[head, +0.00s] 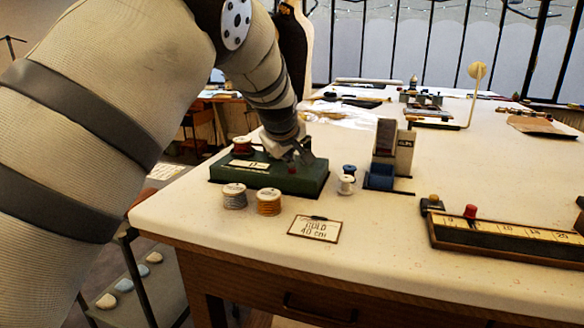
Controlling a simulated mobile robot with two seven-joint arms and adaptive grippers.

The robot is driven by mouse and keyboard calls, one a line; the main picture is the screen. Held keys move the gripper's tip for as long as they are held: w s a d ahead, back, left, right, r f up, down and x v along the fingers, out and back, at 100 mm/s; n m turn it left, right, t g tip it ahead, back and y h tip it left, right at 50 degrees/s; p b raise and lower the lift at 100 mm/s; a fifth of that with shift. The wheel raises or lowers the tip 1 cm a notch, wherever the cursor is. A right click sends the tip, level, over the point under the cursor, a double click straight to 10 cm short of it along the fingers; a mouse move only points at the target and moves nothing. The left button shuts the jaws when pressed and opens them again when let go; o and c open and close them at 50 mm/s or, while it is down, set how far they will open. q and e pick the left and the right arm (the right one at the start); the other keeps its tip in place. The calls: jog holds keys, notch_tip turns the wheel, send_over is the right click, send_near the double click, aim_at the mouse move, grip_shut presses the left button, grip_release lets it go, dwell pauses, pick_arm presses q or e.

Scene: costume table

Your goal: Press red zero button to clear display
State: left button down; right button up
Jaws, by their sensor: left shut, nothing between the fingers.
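A green device (310,183) stands near the table's left edge. It has a pale display plate (248,165) on its front left and a red spool-like part (242,146) on its back left. A small red button (291,169) shows on its right half. My left gripper (301,158) is shut and empty, pointing down just over the right half of the device. Its fingertips are close to the red button; I cannot tell whether they touch it. The display's reading is too small to make out. My right gripper is not in view.
Two thread spools (268,201) stand in front of the device, with a card reading "GOLD 40 cm" (315,229) beside them. Small spools (346,184) and a blue holder (380,177) stand to the right. A ruler block (500,234) lies at the right front. The table's middle is clear.

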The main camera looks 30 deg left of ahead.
aim_at(289, 169)
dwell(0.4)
pick_arm(q)
jog(key=shift+r, duration=0.85)
notch_tip(289, 169, up, 5)
jog(key=shift+f, duration=0.15)
dwell(0.8)
